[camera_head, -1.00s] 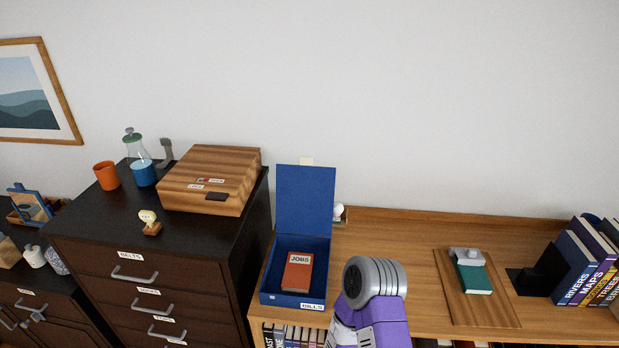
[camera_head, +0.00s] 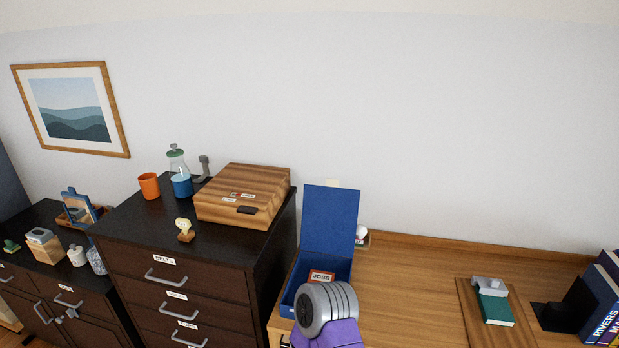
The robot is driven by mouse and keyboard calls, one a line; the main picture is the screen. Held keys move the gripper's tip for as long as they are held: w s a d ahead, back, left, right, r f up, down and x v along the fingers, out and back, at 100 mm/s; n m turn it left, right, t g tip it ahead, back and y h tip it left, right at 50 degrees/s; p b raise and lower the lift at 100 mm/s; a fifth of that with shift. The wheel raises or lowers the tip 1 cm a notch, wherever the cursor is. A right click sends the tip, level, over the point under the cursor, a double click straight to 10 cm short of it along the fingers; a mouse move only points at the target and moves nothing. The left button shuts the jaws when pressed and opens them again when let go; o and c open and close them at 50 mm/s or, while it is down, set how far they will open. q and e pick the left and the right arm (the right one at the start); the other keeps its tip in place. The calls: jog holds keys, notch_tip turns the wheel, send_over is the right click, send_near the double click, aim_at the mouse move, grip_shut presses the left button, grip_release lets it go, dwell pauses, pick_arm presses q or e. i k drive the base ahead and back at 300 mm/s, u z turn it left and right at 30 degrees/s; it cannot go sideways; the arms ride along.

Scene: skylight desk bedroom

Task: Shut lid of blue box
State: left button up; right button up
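The blue box (camera_head: 287,297) stands on the left end of the wooden desk, beside the dark drawer cabinet. Its lid (camera_head: 330,219) is open and stands upright at the back. A red book labelled JOBS (camera_head: 320,276) lies inside; its lower part is hidden. A grey, ribbed, rounded part of my arm with a purple section shows in front of the box and covers its front right. No gripper fingers show in the head view, so neither gripper can be seen.
The dark cabinet (camera_head: 183,257) left of the box bears a wooden case (camera_head: 243,196), an orange cup (camera_head: 149,186), a blue cup (camera_head: 181,186) and a small stamp. Right on the desk (camera_head: 411,283) are a board with a green book (camera_head: 496,309) and upright books. The desk middle is clear.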

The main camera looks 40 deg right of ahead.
aim_at(330, 211)
jog(key=i, duration=0.5)
jog(key=z, duration=0.8)
